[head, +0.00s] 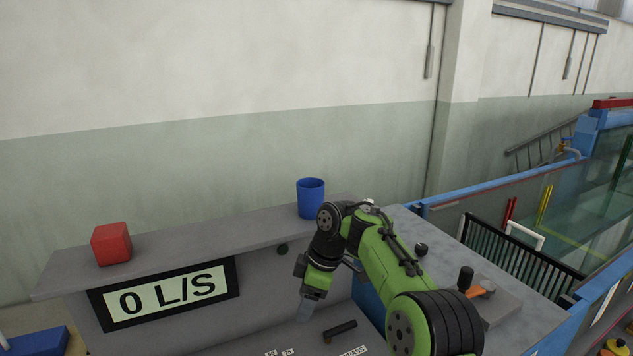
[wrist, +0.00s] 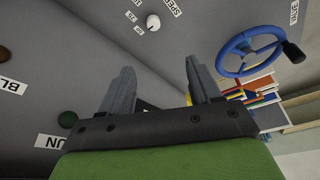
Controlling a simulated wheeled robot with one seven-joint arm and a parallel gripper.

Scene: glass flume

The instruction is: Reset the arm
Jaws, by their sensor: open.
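My green and black arm reaches over the grey console (head: 215,345) in the head view and bends down at its end. My gripper (head: 308,312) points down over the lower panel, right of the display. In the wrist view my gripper (wrist: 160,82) shows two grey fingers spread apart with nothing between them. Part of the fingers is hidden in the head view.
A red cube (head: 111,244) and a blue cup (head: 311,198) stand on the console's upper ledge. A display (head: 165,293) reads "0 L/S". A black lever (head: 340,331) lies close to my gripper. The wrist view shows a blue handwheel (wrist: 252,52) and a white knob (wrist: 153,22).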

